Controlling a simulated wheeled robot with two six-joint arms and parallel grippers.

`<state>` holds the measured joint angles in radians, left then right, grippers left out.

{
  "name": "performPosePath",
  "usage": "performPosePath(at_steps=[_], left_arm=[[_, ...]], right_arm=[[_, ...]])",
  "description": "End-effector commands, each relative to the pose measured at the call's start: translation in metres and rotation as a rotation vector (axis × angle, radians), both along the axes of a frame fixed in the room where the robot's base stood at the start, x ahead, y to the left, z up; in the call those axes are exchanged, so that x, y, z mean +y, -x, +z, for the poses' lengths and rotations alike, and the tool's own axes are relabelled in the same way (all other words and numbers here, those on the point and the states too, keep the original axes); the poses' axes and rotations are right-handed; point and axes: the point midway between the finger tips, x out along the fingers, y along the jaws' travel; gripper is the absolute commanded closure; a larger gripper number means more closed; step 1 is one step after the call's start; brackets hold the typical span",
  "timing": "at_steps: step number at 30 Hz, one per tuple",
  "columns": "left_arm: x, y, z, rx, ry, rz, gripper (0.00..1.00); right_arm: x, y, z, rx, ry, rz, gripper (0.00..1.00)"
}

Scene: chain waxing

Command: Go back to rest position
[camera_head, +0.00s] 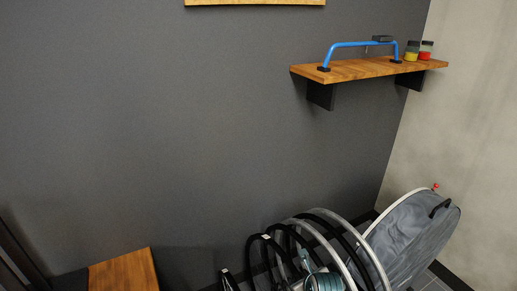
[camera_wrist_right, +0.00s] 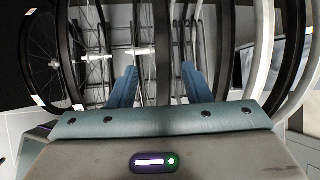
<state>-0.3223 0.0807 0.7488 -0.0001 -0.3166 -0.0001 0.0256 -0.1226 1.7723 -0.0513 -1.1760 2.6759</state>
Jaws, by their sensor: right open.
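My right gripper (camera_wrist_right: 159,84) shows in the right wrist view. In the head view, a teal part of what looks like my right gripper (camera_head: 325,282) shows at the bottom edge, in front of the wheels. My left gripper is in neither view.
Several wheels (camera_head: 341,241) and a grey round bag (camera_head: 415,245) stand at the lower right. A wooden shelf (camera_head: 345,71) holds a blue handle-like tool (camera_head: 358,44) and small jars (camera_head: 412,50). A wooden top (camera_head: 125,272) is at the lower left. Open wall lies between.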

Motion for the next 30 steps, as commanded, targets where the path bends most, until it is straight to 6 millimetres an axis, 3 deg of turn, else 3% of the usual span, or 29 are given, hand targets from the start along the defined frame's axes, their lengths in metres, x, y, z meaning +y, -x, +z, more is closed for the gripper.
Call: performPosePath(at_steps=[5,14,24,30], left_arm=[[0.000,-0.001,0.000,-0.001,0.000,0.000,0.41],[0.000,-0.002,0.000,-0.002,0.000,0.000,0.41],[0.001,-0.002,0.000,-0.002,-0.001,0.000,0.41],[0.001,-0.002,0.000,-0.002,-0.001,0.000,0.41]], right_arm=[[-0.014,0.030,-0.003,0.019,0.153,0.190,0.56],[-0.047,0.112,0.002,0.079,0.577,0.802,0.56],[-0.071,0.204,0.024,0.133,0.985,1.577,0.56],[-0.078,0.245,0.040,0.135,1.145,1.971,0.56]])
